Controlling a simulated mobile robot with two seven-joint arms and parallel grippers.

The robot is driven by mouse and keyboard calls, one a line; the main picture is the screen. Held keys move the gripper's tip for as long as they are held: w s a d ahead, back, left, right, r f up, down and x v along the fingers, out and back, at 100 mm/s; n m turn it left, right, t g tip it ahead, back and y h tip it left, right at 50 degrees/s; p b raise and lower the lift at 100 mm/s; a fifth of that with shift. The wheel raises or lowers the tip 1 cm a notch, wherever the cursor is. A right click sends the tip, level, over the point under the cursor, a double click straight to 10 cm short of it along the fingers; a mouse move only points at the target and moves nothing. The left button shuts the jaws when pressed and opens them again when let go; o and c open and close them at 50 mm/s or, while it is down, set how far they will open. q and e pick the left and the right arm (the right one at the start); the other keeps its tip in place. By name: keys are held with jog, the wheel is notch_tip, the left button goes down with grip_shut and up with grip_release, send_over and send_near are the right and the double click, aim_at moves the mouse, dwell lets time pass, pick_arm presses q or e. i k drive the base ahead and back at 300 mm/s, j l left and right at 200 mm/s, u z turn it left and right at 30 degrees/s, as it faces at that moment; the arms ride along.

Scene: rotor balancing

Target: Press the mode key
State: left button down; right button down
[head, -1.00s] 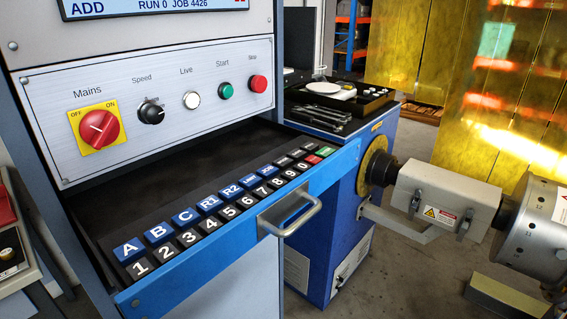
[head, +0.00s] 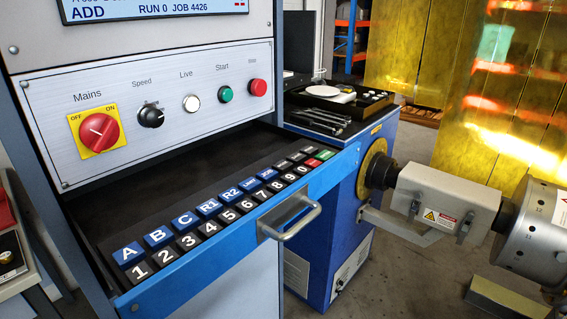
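The key tray (head: 185,292) is pulled out under the control panel and carries two rows of keys. The back row has blue keys A, B, C, R1, R2 and two more blue keys (head: 257,179) with labels too small to read surely, then dark keys (head: 286,162) with unreadable labels. The front row has black number keys (head: 190,240), then a red key (head: 313,162) and a green key (head: 326,153) at the far right end. I cannot tell which key is the mode key. Neither of my grippers is in view.
The panel above has a red mains switch (head: 99,131), a speed knob (head: 151,115) and round buttons. A screen (head: 150,8) reads ADD, RUN 0, JOB 4426. A metal handle (head: 290,219) sticks out from the tray front. A grey drive housing (head: 440,195) stands at right.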

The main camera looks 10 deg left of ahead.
aim_at(282, 165)
jog(key=i+l, duration=0.1)
jog(key=l, duration=0.3)
jog(key=i+l, duration=0.1)
jog(key=l, duration=0.3)
jog(key=i+l, duration=0.15)
jog(key=l, duration=0.2)
jog(key=i+l, duration=0.1)
jog(key=l, duration=0.3)
jog(key=i+l, duration=0.1)
jog(key=l, duration=0.3)
jog(key=u, duration=1.95)
